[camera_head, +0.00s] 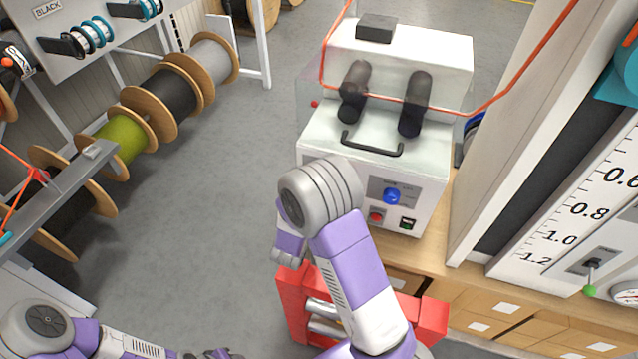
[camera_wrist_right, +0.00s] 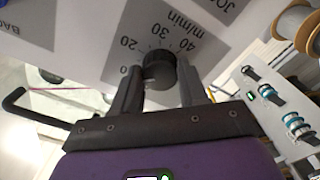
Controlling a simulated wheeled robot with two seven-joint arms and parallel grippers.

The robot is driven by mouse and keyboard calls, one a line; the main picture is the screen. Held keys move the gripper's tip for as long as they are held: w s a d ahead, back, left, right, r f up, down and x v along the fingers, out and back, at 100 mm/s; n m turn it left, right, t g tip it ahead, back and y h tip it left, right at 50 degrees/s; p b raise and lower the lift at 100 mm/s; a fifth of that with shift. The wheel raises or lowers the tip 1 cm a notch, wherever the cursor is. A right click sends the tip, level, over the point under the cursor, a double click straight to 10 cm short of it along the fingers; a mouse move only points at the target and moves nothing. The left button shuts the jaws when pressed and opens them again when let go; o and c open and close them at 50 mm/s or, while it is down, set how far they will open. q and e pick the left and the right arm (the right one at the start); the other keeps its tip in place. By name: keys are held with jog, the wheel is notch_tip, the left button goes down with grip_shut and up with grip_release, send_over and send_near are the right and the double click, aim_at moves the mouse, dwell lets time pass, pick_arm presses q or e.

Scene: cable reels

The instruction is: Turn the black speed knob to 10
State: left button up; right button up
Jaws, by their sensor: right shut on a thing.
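The black speed knob (camera_wrist_right: 160,68) sits on a light panel in the right wrist view. Printed marks around it include 20 and 40 and the label m/min. I cannot make out where its pointer stands. My right gripper (camera_wrist_right: 160,84) is shut on the knob, one finger on each side. In the head view my right arm hides the knob and the right gripper. My left gripper (camera_head: 212,355) is at the bottom edge of the head view, mostly cut off, away from the machine, and its opening cannot be read.
The white machine (camera_head: 335,125) on the wooden bench carries a blue knob (camera_head: 392,196), a red button (camera_head: 376,216), a black handle (camera_head: 372,148) and black rollers. An orange cable runs across it. A red frame (camera_head: 432,318) stands below. Cable reels (camera_head: 172,98) line the left; grey floor between is clear.

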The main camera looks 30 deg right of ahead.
jog(key=shift+f, duration=0.1)
jog(key=o, duration=1.1)
jog(key=shift+c, duration=0.2)
jog(key=v, duration=0.7)
jog(key=shift+s+a, duration=0.2)
jog(key=shift+a, duration=0.05)
